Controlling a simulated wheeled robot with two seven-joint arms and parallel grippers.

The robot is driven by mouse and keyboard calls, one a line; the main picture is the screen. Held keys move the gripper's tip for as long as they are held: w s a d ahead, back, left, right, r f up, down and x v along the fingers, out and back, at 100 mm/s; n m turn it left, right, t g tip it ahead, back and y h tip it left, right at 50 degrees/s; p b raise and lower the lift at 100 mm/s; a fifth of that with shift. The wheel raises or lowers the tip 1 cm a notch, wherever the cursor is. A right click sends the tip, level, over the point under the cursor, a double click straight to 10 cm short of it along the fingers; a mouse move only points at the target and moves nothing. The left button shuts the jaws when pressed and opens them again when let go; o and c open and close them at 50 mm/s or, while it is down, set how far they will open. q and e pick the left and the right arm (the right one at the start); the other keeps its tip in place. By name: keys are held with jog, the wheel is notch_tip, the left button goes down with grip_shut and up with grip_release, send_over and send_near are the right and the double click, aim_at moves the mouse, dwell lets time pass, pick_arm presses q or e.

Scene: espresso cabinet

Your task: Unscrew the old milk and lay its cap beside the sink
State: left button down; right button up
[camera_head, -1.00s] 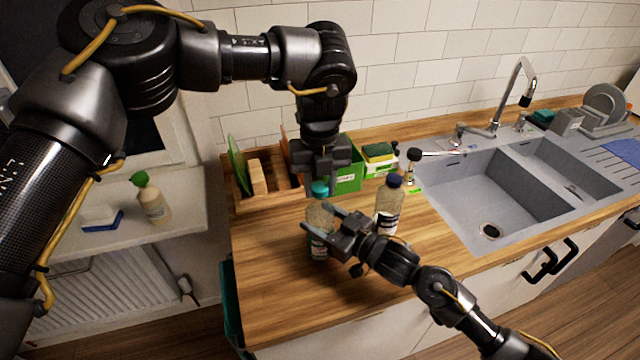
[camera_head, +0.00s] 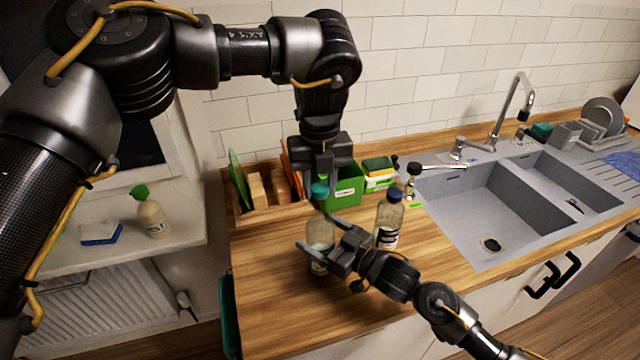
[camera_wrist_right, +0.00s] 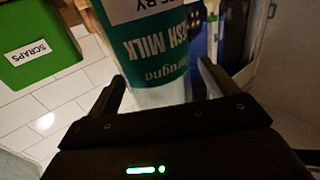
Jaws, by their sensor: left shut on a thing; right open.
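A clear milk bottle (camera_head: 320,235) with a teal label stands upright near the left end of the wooden counter. My left gripper (camera_head: 320,182) is above it, pointing down and shut on the teal cap (camera_head: 320,192). I cannot tell whether the cap is clear of the neck. My right gripper (camera_head: 319,236) is open, with one finger on each side of the bottle. In the right wrist view the bottle (camera_wrist_right: 155,50) fills the space between the fingers, its "FRESH MILK" label upside down. The sink (camera_head: 480,215) is to the right.
A second bottle (camera_head: 389,220) with a dark blue cap stands just right of my right gripper. Behind are a wooden rack (camera_head: 270,213), a green box (camera_head: 346,192), a sponge holder (camera_head: 380,180) and a small dark-capped bottle (camera_head: 412,182). The front-left counter (camera_head: 280,310) is clear.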

aim_at(320, 186)
pick_arm(q)
notch_tip(320, 186, down, 3)
jog(key=b, duration=0.2)
jog(key=shift+r+b, duration=0.1)
jog(key=shift+b, duration=0.3)
pick_arm(e)
jog(key=v, duration=1.2)
